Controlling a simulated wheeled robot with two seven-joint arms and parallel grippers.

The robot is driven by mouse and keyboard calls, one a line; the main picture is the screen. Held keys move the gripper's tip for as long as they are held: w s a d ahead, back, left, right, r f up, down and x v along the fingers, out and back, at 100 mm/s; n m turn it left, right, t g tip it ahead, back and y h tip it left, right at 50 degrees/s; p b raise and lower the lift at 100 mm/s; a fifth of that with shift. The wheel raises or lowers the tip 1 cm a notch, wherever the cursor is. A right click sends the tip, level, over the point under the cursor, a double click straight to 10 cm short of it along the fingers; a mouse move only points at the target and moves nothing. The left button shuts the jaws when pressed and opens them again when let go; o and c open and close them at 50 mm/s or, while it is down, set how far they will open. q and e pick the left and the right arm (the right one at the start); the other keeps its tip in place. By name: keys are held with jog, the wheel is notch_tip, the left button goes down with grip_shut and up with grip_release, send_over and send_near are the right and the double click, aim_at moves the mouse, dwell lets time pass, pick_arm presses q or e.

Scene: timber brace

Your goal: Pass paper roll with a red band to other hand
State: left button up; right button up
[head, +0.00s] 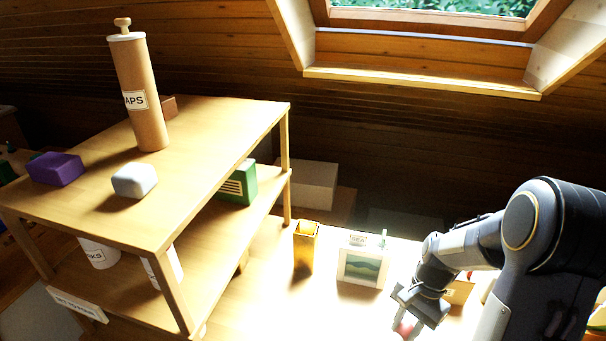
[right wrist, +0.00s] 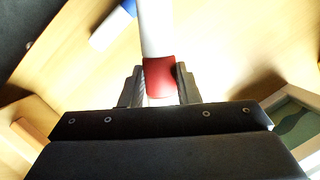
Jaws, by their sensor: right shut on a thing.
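The paper roll with a red band (right wrist: 160,72) is a white tube in the right wrist view, running up from between the fingers to the top edge. My right gripper (right wrist: 160,90) is shut on it at the red band. In the head view my right gripper (head: 408,318) is low at the right, over the bright tabletop, with a bit of red (head: 404,328) showing under it. Most of the roll is hidden there. My left gripper is in neither view.
A wooden shelf (head: 215,130) at left carries a tall tube (head: 140,95), a purple block (head: 55,169) and a grey block (head: 134,180). A yellow holder (head: 306,246) and a small picture (head: 362,265) stand left of my right gripper. A blue-ended object (right wrist: 113,24) lies near the roll.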

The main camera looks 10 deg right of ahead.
jog(key=w+a+f+n+g+h, duration=0.2)
jog(key=w+a+f+n+h, duration=0.1)
jog(key=w+a+n, duration=0.85)
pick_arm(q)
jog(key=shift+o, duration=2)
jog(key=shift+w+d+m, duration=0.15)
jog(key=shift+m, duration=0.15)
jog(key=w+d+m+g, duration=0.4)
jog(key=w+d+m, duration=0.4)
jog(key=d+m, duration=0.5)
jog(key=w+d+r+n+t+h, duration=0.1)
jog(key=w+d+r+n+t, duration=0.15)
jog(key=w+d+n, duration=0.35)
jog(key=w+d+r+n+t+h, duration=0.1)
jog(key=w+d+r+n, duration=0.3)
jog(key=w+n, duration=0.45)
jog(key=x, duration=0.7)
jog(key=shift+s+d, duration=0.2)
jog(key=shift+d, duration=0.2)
pick_arm(e)
jog(key=w+a+r+n, duration=0.1)
jog(key=w+a+r, duration=0.2)
jog(key=a+r, duration=0.3)
jog(key=w+a+r+n, duration=0.1)
jog(key=w+a+r, duration=0.2)
jog(key=a+r, duration=0.4)
jog(key=shift+w+a+r, duration=0.3)
jog(key=shift+r, duration=3.4)
